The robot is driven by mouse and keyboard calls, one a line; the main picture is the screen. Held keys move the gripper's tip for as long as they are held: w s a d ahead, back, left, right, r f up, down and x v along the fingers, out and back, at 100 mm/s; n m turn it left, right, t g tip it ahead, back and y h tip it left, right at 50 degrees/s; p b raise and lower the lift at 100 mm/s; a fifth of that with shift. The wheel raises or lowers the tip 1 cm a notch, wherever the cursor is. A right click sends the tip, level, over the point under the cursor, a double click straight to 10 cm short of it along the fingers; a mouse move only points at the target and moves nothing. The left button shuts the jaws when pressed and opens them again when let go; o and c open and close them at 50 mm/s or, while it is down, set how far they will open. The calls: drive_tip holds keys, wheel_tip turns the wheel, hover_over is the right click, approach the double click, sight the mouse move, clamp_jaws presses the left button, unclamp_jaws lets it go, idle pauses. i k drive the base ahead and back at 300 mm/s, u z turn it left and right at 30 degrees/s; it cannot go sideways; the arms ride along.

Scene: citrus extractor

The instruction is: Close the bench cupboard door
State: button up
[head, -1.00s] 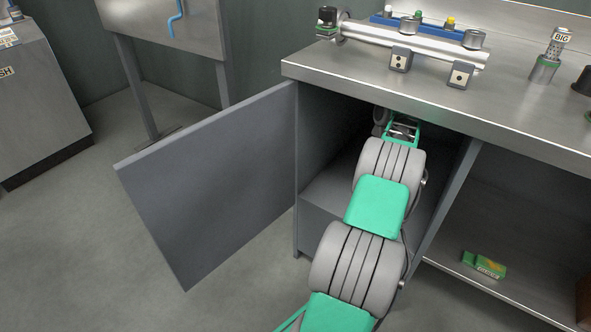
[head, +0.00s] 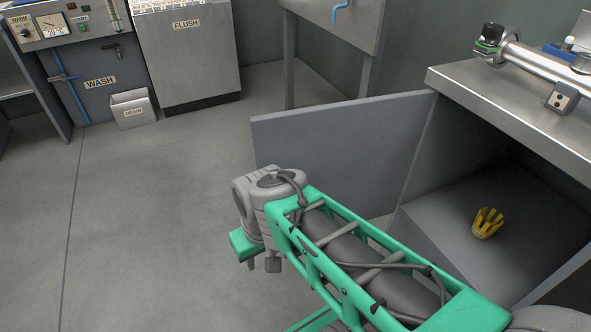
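The grey cupboard door (head: 340,145) stands wide open, swung out to the left from its hinge side at the cupboard's left edge. The bench cupboard (head: 460,190) is open at the front and its inside shows. My green and grey arm crosses the lower middle of the head view, in front of the door's lower part and hiding some of it. I cannot tell whether the arm touches the door.
A yellow glove-like thing (head: 487,223) sits on the cupboard floor. The steel bench top (head: 490,90) carries a metal tube fixture (head: 540,62). A drain bin (head: 132,108) and a flush cabinet (head: 190,60) stand at the back. The floor to the left is clear.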

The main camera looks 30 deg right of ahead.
sight(360, 153)
drive_tip(key=u, duration=0.9)
drive_tip(key=i, duration=2.4)
drive_tip(key=z, duration=4.6)
drive_tip(key=k, duration=0.5)
drive_tip(key=u, duration=0.95)
drive_tip(key=i, duration=0.2)
drive_tip(key=u, duration=1.05)
